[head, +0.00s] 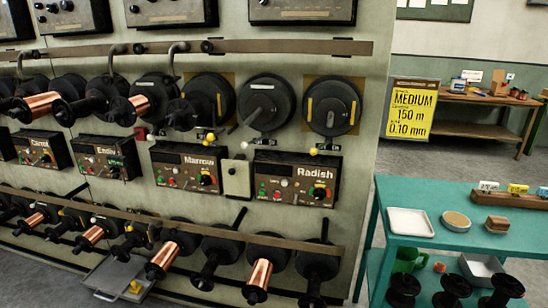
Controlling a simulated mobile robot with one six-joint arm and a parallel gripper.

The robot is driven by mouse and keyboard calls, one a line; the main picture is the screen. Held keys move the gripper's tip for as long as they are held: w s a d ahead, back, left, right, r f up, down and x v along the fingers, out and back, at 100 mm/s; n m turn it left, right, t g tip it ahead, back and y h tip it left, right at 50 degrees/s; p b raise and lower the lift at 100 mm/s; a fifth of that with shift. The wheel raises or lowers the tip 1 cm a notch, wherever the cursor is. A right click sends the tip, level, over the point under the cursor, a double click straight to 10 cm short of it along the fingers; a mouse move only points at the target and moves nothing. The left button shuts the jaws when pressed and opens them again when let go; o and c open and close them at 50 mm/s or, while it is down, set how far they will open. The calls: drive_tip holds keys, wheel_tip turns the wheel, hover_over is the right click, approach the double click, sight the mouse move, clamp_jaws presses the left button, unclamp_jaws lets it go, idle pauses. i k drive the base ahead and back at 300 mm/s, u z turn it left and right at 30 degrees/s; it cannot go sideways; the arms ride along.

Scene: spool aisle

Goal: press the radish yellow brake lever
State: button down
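The control box labelled Radish (295,179) is on the wall right of centre, with small coloured buttons and knobs on its face. A lever with a yellow ball end (314,151) sticks out just above its right half, beside a short black bar (328,148). A pale ball-ended lever (244,145) shows above the box's left edge. The lever's exact angle is too small to tell. My gripper is not in view.
The Marrow box (186,167) is left of Radish, with its own yellow ball (210,137) above. Several black spools project from the wall above and below. A teal table (470,191) with trays stands right. A grey tray (113,277) lies low at left.

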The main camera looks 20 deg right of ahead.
sight(313, 152)
drive_tip(key=u, duration=0.2)
drive_tip(key=k, duration=0.55)
drive_tip(key=u, duration=0.85)
drive_tip(key=k, duration=0.5)
drive_tip(key=z, duration=0.3)
drive_tip(key=i, duration=1.9)
drive_tip(key=u, duration=0.4)
